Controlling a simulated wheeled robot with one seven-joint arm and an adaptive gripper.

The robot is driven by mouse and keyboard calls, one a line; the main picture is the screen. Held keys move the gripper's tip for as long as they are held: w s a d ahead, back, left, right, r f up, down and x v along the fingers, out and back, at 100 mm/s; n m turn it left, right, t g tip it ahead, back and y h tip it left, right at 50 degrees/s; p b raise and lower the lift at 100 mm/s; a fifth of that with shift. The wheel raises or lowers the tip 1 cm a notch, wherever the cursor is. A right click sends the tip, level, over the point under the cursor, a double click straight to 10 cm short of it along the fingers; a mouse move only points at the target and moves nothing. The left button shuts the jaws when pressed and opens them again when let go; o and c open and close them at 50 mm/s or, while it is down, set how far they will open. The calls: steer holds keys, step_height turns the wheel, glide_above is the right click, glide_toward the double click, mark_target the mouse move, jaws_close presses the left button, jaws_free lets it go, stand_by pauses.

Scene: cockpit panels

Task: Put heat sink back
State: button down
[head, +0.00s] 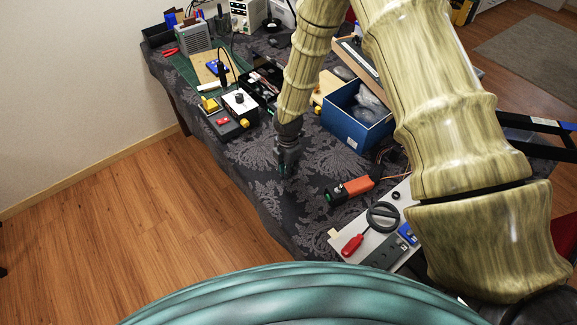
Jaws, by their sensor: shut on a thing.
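My gripper (286,166) points down over the dark patterned cloth near the table's left edge, left of the orange tool. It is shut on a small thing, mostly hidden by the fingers. A little dark green shows at the fingertips. I cannot tell from this view whether the held thing is the heat sink, or whether it touches the cloth. A grey finned block (194,39) stands at the far left on a green mat; I cannot tell if it is a heat sink.
An orange tool (357,186) lies right of my gripper. A blue box (352,129) with bags stands behind it. Bare cloth surrounds my gripper.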

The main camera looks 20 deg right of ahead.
steer(key=c, duration=1.3)
jaws_free()
steer(key=shift+f, duration=0.1)
steer(key=shift+r+b, duration=1.8)
steer(key=shift+r, duration=4.35)
